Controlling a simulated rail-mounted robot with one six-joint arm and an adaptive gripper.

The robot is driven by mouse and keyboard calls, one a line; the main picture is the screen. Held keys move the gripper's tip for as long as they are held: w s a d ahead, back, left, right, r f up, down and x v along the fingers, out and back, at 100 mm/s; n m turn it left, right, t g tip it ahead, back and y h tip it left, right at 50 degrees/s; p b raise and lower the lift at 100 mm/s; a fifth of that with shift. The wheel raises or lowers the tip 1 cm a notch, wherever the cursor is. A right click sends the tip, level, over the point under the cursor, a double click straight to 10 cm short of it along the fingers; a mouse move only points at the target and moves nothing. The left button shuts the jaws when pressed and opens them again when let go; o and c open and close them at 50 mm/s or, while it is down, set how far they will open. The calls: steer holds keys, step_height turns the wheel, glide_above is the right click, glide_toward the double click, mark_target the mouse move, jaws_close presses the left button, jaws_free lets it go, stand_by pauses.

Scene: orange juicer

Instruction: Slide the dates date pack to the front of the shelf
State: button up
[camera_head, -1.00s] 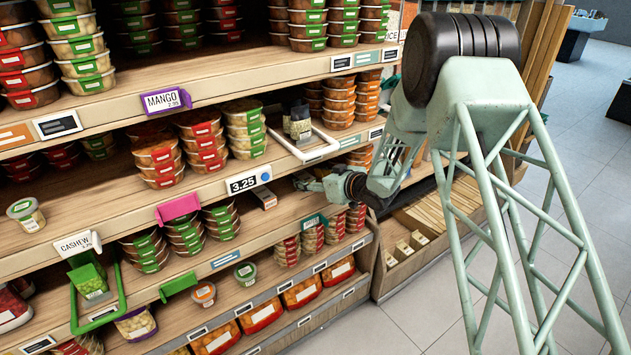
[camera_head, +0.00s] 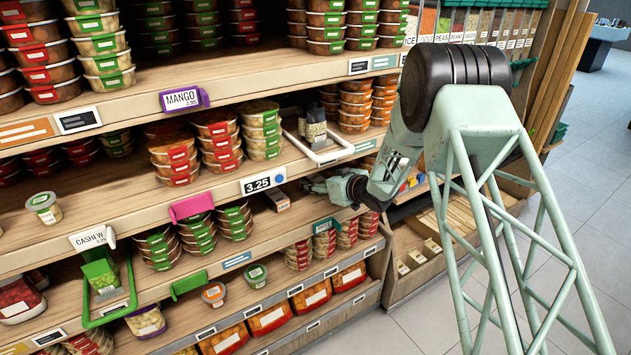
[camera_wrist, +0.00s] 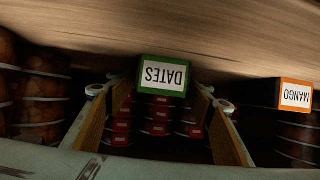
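The dates pack (camera_wrist: 163,78) is a small box with a green-edged front and a white label reading DATES, upside down in the wrist view. It stands against the pale wooden shelf board (camera_wrist: 170,35), which fills the top of that view. My gripper (camera_wrist: 158,88) is open, with one finger on each side of the pack near its tips. Narrow gaps seem to show on both sides; contact is not clear. In the head view my gripper (camera_head: 318,186) reaches into the middle shelf from the right. I cannot make out the dates pack there.
An orange-edged mango box (camera_wrist: 296,94) stands beside the dates pack; a small box (camera_head: 277,200) shows left of my gripper in the head view. Stacked red-labelled tubs (camera_wrist: 158,115) are behind the pack. A 3.25 price tag (camera_head: 262,182) hangs on the shelf edge above.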

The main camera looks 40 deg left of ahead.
steer(key=c, duration=0.8)
steer(key=shift+d, duration=0.25)
steer(key=shift+c, duration=0.2)
steer(key=shift+s+d+b, duration=0.2)
steer(key=shift+s+d, duration=0.3)
steer(key=shift+d, duration=0.9)
steer(key=shift+s+d+b, duration=0.15)
steer(key=shift+s+d, duration=0.3)
steer(key=shift+d, duration=0.95)
steer(key=shift+s+d+b, duration=0.2)
steer(key=shift+s+d, duration=0.3)
steer(key=shift+d, duration=0.9)
steer(key=o, duration=0.9)
steer(key=shift+o, duration=0.2)
steer(key=shift+d, duration=0.1)
steer(key=v, duration=1.1)
steer(key=shift+s+d, duration=0.15)
steer(key=shift+d, duration=0.25)
